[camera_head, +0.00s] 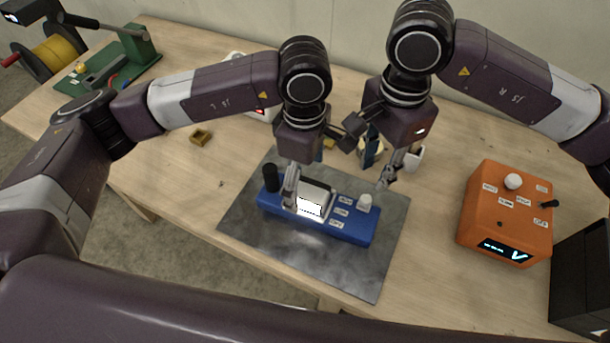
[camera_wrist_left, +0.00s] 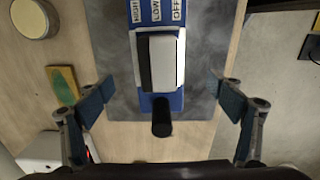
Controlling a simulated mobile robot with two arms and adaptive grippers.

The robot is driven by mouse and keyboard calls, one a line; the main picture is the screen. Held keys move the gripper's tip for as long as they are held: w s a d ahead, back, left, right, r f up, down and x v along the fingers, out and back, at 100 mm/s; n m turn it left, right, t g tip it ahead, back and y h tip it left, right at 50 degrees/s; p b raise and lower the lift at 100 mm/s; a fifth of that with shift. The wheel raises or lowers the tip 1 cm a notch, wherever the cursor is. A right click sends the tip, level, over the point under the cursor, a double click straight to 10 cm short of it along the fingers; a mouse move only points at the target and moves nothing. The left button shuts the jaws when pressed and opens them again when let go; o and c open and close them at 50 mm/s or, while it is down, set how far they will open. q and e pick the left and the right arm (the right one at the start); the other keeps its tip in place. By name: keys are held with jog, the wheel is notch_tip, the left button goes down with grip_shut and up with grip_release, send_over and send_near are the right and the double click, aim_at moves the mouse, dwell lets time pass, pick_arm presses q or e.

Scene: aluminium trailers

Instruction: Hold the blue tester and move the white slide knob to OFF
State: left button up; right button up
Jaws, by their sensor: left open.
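The blue tester (camera_head: 330,229) lies on a grey metal mat (camera_head: 265,253). It has a bright white display (camera_head: 311,204), a black cylinder (camera_head: 270,178) at its left end and a white slide knob (camera_head: 365,202) towards its right end. The knob stands beside the far label of a row. In the left wrist view the labels read HIGH, LOW and OFF (camera_wrist_left: 176,10). My left gripper (camera_head: 303,178) is above the display end, its open fingers on either side of the tester body (camera_wrist_left: 155,102), apart from it. My right gripper (camera_head: 386,182) hangs beyond the knob; its jaw gap is unclear.
An orange device (camera_head: 506,214) with a white knob stands at the right, near a black box (camera_head: 582,281). A small yellow block (camera_head: 200,137) and green tool (camera_head: 125,58) are to the left.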

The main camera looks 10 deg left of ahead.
pick_arm(q)
jog(key=shift+f, duration=3.85)
jog(key=c, duration=1.7)
pick_arm(e)
jog(key=shift+o, duration=1)
pick_arm(q)
jog(key=shift+a, duration=0.1)
jog(key=shift+w, duration=0.1)
pick_arm(e)
jog(key=m+g+y, duration=0.1)
jog(key=g+y, duration=0.1)
jog(key=y, duration=0.2)
send_near(368, 198)
jog(key=x, duration=0.8)
jog(key=shift+a, duration=0.1)
grip_shut()
